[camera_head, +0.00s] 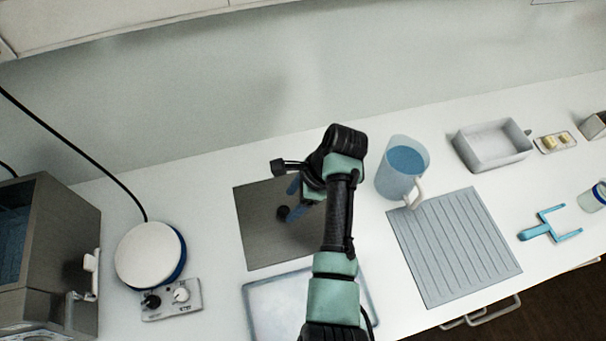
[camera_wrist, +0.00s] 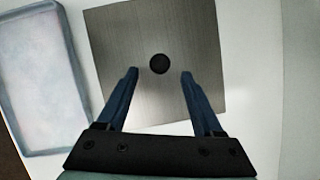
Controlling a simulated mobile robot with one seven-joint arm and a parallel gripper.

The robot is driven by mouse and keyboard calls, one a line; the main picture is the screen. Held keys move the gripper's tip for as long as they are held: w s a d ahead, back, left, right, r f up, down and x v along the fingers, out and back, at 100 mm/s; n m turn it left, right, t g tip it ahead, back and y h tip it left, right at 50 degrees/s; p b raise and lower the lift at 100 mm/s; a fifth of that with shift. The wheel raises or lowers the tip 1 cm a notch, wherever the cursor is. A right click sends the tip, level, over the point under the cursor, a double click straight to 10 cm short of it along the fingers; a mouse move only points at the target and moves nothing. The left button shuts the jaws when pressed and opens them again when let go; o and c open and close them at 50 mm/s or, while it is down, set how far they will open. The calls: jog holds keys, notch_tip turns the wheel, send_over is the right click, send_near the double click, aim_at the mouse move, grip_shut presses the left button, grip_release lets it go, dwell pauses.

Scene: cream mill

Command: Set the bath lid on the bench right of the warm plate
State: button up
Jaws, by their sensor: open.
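The bath lid, a flat square grey metal plate (camera_head: 262,240) with a round black knob, lies on the bench right of the warm plate (camera_head: 148,256), a round white disc with a blue rim. The lid (camera_wrist: 125,35) and its knob (camera_wrist: 160,64) also show in the wrist view. My gripper (camera_head: 291,200) is over the lid, its blue fingers open and apart. In the wrist view the fingertips (camera_wrist: 160,73) are on either side of the knob, with clear gaps. My arm hides the lid's right part in the head view.
A dark metal box with bluish contents (camera_head: 60,240) stands far left. A pale tray (camera_head: 262,290) lies in front of the lid. A jug of blue liquid (camera_head: 402,170) stands right of my gripper, near a ribbed grey mat (camera_head: 455,245). A white basin (camera_head: 492,147) is farther right.

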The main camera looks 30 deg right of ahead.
jog(key=v, duration=0.7)
jog(key=w+d+r+n+t+h, duration=0.1)
jog(key=w+r+n+t+h, duration=0.25)
jog(key=w+r, duration=0.45)
jog(key=w+a+r+n+t+h, duration=0.1)
jog(key=w+a+r+n+t, duration=0.15)
jog(key=r, duration=0.55)
jog(key=w+a+r+n+t+h, duration=0.15)
jog(key=r+n+t, duration=0.25)
jog(key=r, duration=0.5)
jog(key=w+a+r+n+t, duration=0.1)
jog(key=w+r+n+t, duration=0.15)
jog(key=r, duration=0.55)
jog(key=s+a+r+n+t, duration=0.3)
jog(key=s+r, duration=0.3)
jog(key=r, duration=0.3)
jog(key=s+a+r+n+t+y, duration=0.1)
jog(key=s+a+r+n+t, duration=0.3)
jog(key=r, duration=0.5)
jog(key=s+a+r+n+t+y, duration=0.1)
jog(key=s+a+r+n+t, duration=0.2)
jog(key=s+a+r+t, duration=0.2)
jog(key=s+r+t, duration=0.1)
jog(key=s+r, duration=0.2)
jog(key=r, duration=0.2)
jog(key=shift+n, duration=0.35)
jog(key=shift+a, duration=0.1)
